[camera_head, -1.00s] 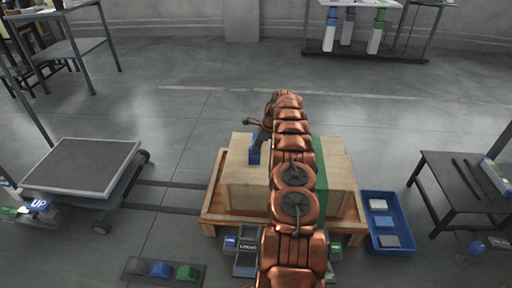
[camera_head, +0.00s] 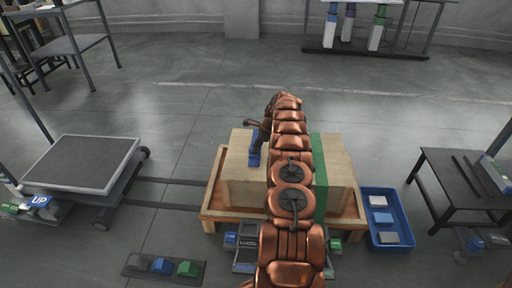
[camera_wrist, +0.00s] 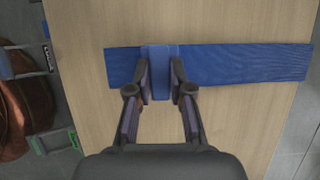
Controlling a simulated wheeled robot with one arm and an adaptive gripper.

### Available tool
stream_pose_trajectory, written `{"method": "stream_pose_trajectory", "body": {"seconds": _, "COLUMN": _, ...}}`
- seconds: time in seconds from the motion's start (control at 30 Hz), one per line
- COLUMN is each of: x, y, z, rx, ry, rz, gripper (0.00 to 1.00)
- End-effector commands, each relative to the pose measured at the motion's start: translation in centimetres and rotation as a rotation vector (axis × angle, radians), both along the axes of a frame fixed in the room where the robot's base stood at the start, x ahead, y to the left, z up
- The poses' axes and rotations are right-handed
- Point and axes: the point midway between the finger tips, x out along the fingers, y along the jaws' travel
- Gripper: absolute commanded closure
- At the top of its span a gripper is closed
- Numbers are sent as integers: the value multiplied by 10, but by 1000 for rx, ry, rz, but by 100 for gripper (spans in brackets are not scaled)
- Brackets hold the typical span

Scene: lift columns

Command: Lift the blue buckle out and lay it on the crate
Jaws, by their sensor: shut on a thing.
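The blue buckle (camera_wrist: 160,72) is a narrow upright block in the wrist view, set across a flat blue strap (camera_wrist: 235,64). My gripper (camera_wrist: 161,68) is shut on the buckle, one finger on each side. The strap lies across the wooden crate (camera_wrist: 110,22), showing on both sides of the buckle. In the head view the crate (camera_head: 240,187) sits in front of me. Blue strap or buckle (camera_head: 254,158) shows on its left part, beside my arm. My arm hides much of the crate's middle.
A green strap (camera_head: 320,170) crosses the crate's right part. The crate rests on a wooden pallet (camera_head: 215,213). A blue tray (camera_head: 370,225) with several blocks stands right. A grey cart (camera_head: 80,162) stands left, and a dark table (camera_head: 465,185) far right.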

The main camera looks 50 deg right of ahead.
Motion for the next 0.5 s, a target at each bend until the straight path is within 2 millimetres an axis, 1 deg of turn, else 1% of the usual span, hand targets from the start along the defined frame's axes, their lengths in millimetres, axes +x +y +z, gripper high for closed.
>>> {"method": "stream_pose_trajectory", "body": {"seconds": 0.33, "x": 0, "y": 0, "z": -2, "rx": -1, "ry": -1, "rz": 1, "gripper": 100}}
{"method": "stream_pose_trajectory", "body": {"seconds": 0.37, "x": 0, "y": 0, "z": -2, "rx": -1, "ry": -1, "rz": 1, "gripper": 78}}
{"method": "stream_pose_trajectory", "body": {"seconds": 0.5, "x": 0, "y": 0, "z": -2, "rx": -1, "ry": -1, "rz": 1, "gripper": 63}}
